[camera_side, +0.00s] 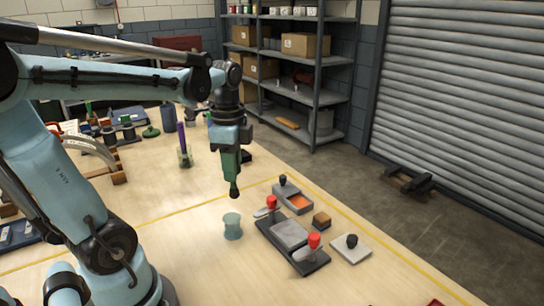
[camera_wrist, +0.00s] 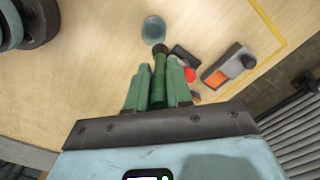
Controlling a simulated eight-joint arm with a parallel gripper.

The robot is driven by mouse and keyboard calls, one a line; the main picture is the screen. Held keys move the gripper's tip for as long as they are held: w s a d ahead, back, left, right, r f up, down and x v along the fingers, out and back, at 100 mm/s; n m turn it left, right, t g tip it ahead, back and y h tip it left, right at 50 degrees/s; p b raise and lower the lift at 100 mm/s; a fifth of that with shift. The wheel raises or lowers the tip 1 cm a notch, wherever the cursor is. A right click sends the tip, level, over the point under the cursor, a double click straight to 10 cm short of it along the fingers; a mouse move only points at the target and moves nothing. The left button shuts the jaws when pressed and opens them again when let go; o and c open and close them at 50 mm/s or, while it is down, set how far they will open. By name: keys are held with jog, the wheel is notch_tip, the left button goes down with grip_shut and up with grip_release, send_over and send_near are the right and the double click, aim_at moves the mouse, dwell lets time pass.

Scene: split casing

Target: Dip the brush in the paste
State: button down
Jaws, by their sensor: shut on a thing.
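My gripper (camera_side: 230,160) is shut on a brush (camera_side: 234,189), which points down with its dark tip below the green fingers. In the wrist view the brush's green handle (camera_wrist: 159,80) lies between the two fingers of my gripper (camera_wrist: 158,92). A small teal pot (camera_side: 232,227) stands on the table below the brush tip, apart from it. The pot also shows in the wrist view (camera_wrist: 154,29), just beyond the tip. I cannot tell whether it holds paste.
A dark tray (camera_side: 288,242) with red-knobbed clamps and a grey block lies right of the pot. A light plate (camera_side: 351,249) with a black knob is further right. A clear cup (camera_side: 185,158) with a purple stick stands behind. The table left of the pot is clear.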

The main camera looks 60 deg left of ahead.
jog(key=w+d+f, duration=0.1)
jog(key=w+f, duration=0.2)
jog(key=w, duration=1.6)
jog(key=shift+s+d+f, duration=0.1)
jog(key=shift+s+f, duration=0.05)
jog(key=shift+f, duration=2.45)
jog(key=shift+f, duration=0.6)
notch_tip(320, 180, up, 7)
dwell(0.3)
dwell(0.4)
jog(key=s+d+r+n, duration=0.4)
jog(key=s+d+n, duration=0.5)
jog(key=s, duration=0.3)
jog(key=shift+s+d+r, duration=0.15)
jog(key=shift+d+r, duration=0.25)
jog(key=shift+d, duration=0.05)
